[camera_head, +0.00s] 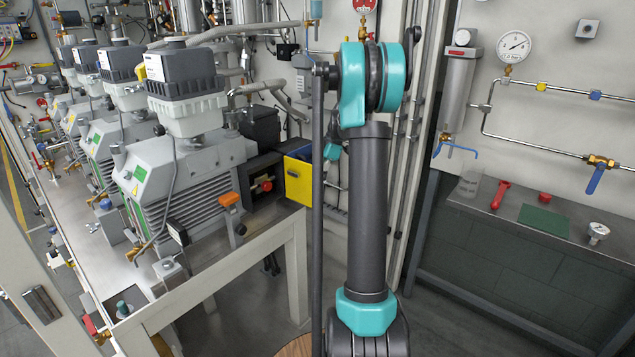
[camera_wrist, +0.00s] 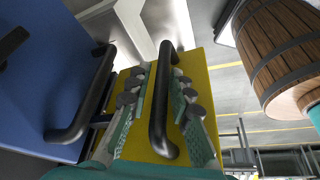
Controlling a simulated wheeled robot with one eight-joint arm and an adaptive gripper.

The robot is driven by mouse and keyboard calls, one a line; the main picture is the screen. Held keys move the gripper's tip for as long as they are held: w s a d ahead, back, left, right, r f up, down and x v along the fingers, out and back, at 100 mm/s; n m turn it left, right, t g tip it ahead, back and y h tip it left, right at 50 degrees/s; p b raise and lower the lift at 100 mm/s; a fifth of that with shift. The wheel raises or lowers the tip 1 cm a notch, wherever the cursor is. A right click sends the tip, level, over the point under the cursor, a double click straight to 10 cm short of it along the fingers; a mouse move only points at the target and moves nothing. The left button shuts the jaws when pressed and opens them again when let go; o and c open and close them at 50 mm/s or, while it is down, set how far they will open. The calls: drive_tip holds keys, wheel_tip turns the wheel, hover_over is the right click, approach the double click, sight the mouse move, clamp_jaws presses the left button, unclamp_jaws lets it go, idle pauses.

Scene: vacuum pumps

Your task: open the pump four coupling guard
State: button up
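The nearest pump (camera_head: 185,165) in the head view has a yellow panel (camera_head: 298,181) with a dark mark at its right end, which I take for the coupling guard; a blue part stands beside it. In the wrist view a yellow panel (camera_wrist: 205,75) carries a black bar handle (camera_wrist: 160,110). My gripper (camera_wrist: 158,75) has its fingers one on each side of this handle. Whether they touch or press it cannot be told. A blue panel (camera_wrist: 45,80) with another black handle (camera_wrist: 85,100) is at the left. In the head view my arm hides most of my gripper.
More pumps (camera_head: 100,75) stand in a row behind, on a pale frame (camera_head: 240,262). A wooden barrel-like object (camera_wrist: 275,50) shows at the right in the wrist view.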

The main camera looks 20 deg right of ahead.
drive_tip(key=shift+o, duration=0.7)
drive_tip(key=shift+s+d, duration=0.1)
drive_tip(key=shift+d+r, duration=0.1)
drive_tip(key=shift+r, duration=0.05)
drive_tip(key=v, duration=1.1)
drive_tip(key=shift+r, duration=0.3)
drive_tip(key=shift+d, duration=0.1)
